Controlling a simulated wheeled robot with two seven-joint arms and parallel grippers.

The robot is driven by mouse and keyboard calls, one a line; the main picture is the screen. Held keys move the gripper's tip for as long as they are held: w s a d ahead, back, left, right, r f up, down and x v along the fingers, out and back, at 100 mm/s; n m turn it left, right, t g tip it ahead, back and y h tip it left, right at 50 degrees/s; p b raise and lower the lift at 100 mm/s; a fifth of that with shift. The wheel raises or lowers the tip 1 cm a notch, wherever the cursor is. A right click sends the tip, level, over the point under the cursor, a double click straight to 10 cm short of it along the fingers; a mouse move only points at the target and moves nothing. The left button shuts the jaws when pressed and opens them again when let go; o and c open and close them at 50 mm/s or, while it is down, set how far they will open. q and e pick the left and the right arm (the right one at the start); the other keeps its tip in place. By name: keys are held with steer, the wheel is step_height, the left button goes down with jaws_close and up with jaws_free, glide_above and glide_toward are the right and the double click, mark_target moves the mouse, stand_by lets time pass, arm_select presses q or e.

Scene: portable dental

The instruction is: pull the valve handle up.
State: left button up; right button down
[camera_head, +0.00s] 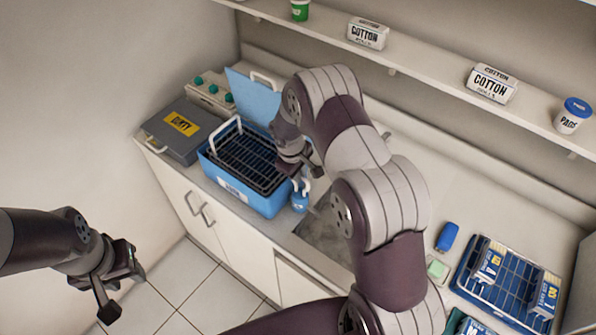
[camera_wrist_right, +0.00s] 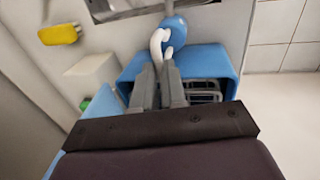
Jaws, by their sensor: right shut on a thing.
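A white curved handle (camera_wrist_right: 157,42) stands at the near right end of the blue box (camera_head: 236,188), beside a small blue rounded container (camera_head: 300,201). The container shows in the right wrist view (camera_wrist_right: 176,30). My right gripper (camera_wrist_right: 166,78) is shut on the white handle, whose lower end runs between its fingertips. In the head view my right gripper (camera_head: 298,163) is above the box's right end and partly hides the handle. My left gripper (camera_head: 122,284) hangs over the floor at the lower left, apart from everything; its fingers are spread and empty.
A black wire basket (camera_head: 243,160) sits in the blue box, with its blue lid raised behind. A grey case marked "DIRTY" (camera_head: 168,141) is on the left. A sink (camera_head: 330,232) lies right of the box. A blue tray with packets (camera_head: 507,292) is at far right.

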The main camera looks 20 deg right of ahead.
steer(key=v, duration=0.1)
steer(key=p+v, duration=0.1)
steer(key=v, duration=0.1)
steer(key=shift+w+d+r+p, duration=0.2)
steer(key=shift+d+r+p, duration=0.05)
steer(key=shift+r+p, duration=0.15)
steer(key=shift+w+f, duration=0.1)
steer(key=c, duration=1.2)
jaws_free()
